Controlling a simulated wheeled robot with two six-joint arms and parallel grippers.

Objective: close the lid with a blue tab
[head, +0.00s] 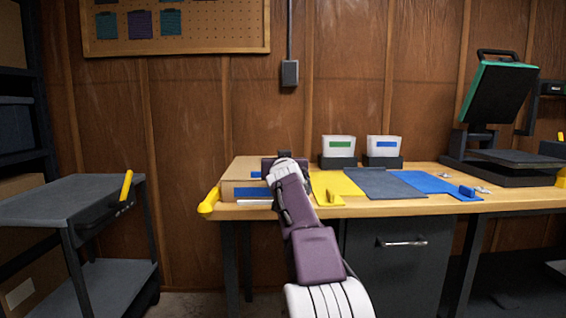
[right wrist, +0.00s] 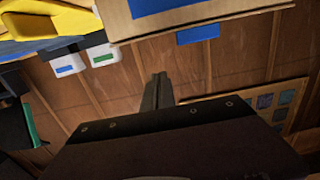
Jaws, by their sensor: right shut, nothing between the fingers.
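A cardboard box (head: 228,191) with a blue band on its front sits at the left end of the workbench. A small blue patch (head: 256,174) shows above that band. In the right wrist view, a cardboard panel (right wrist: 230,18) has a blue tab (right wrist: 198,34) projecting from its edge. How far the lid is open, I cannot tell. My right gripper (head: 284,154) is in front of the box's right part and hides it. Its fingers (right wrist: 160,78) are shut and empty, apart from the tab in the right wrist view. My left gripper is not in view.
Yellow, grey and blue mats (head: 338,186) lie right of the box. White boxes (head: 339,147) in black holders stand behind them. A yellow handle (head: 209,201) sticks out at the bench's left corner. A press (head: 495,110) stands at the right. A grey cart (head: 70,192) is left.

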